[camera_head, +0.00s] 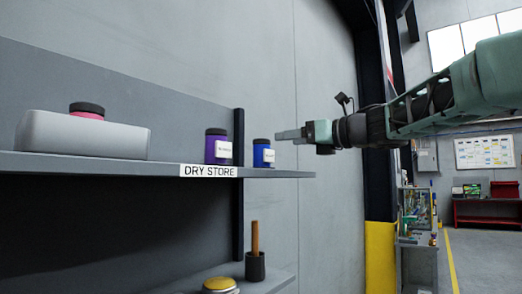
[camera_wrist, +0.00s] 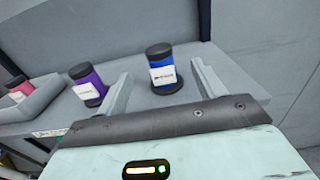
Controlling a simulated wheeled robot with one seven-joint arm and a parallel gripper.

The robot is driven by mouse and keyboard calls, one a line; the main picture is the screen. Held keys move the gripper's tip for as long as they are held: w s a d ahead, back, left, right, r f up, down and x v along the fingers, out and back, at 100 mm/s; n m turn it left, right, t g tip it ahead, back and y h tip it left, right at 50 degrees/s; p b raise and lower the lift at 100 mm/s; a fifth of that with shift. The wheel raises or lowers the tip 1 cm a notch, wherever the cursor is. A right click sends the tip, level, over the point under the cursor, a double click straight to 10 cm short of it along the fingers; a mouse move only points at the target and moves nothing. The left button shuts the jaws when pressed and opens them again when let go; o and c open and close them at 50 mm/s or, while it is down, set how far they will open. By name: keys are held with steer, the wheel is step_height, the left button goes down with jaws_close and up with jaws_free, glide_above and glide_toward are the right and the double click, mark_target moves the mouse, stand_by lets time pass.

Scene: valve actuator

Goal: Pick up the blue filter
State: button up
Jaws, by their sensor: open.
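The blue filter (camera_head: 263,153) is a small blue cylinder with a dark cap and a white label. It stands upright near the right end of the shelf marked DRY STORE. In the wrist view the blue filter (camera_wrist: 163,69) stands just beyond and between my fingertips, apart from them as far as I can see. My gripper (camera_head: 280,135) comes in from the right, at about the height of the filter's cap in the head view. In the wrist view my gripper (camera_wrist: 158,82) is open, its two fingers spread to either side of the filter, with nothing held.
A purple container (camera_head: 218,147) stands left of the filter; it also shows in the wrist view (camera_wrist: 88,84). A grey bin (camera_head: 85,136) with a pink, dark-capped container (camera_head: 87,111) sits further left. A dark upright post (camera_head: 239,200) rises behind the shelf (camera_head: 160,167).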

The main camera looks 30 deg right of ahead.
mark_target(269, 142)
steer(key=p+x, duration=0.2)
steer(key=x, duration=0.8)
steer(key=shift+a+f+p, duration=0.1)
steer(key=shift+a+p, duration=0.05)
steer(key=shift+p, duration=0.2)
steer(key=c, duration=1.1)
